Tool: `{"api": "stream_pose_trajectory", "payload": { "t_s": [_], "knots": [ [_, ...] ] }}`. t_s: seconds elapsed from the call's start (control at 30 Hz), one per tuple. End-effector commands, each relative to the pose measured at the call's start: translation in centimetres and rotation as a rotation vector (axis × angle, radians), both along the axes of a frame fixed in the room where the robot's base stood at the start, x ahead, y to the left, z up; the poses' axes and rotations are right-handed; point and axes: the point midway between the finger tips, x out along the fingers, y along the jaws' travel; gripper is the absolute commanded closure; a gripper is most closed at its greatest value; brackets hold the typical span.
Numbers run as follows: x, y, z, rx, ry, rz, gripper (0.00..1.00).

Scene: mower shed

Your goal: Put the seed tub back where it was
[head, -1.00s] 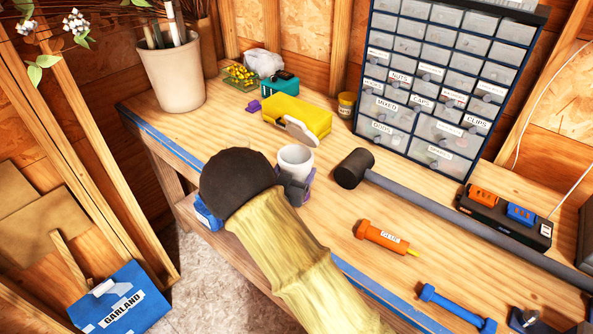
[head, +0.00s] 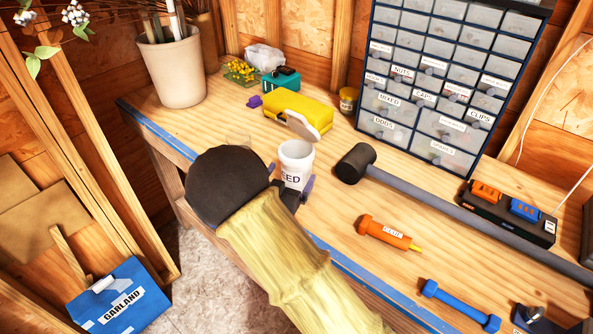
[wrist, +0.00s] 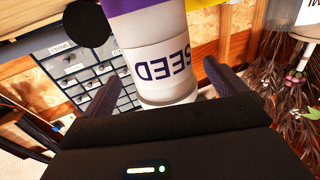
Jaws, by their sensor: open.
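The seed tub (head: 296,160) is a white, upright cup-shaped tub near the front edge of the workbench (head: 225,115). Its dark lettering shows in the head view, and the label reads SEED upside down in the wrist view (wrist: 160,64). My gripper (head: 298,191) is open at the near side of the tub, low against it in the head view. In the wrist view, the tub lies between the two spread fingers. My gripper hides the tub's foot in the head view, so its contact with the bench cannot be seen.
A long-handled mallet (head: 355,164) lies right of the tub. A yellow case (head: 298,112) is behind it, near a small jar (head: 348,100). An orange tool (head: 388,232) and a blue dumbbell-shaped tool (head: 458,305) lie front right. Bare bench shows left of the case.

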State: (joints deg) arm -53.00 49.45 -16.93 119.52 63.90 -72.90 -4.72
Motion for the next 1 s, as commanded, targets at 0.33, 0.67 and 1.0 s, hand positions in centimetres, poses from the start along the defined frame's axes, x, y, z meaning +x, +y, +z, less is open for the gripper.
{"api": "stream_pose_trajectory", "payload": {
  "t_s": [0.33,0.67,1.0],
  "knots": [
    [-5.9,2.2,-0.2,-0.001,0.001,0.002,0.03],
    [-6.8,2.4,0.0,0.000,0.000,-0.001,0.03],
    [-6.8,2.4,0.0,0.000,0.000,-0.001,0.03]
  ]
}}
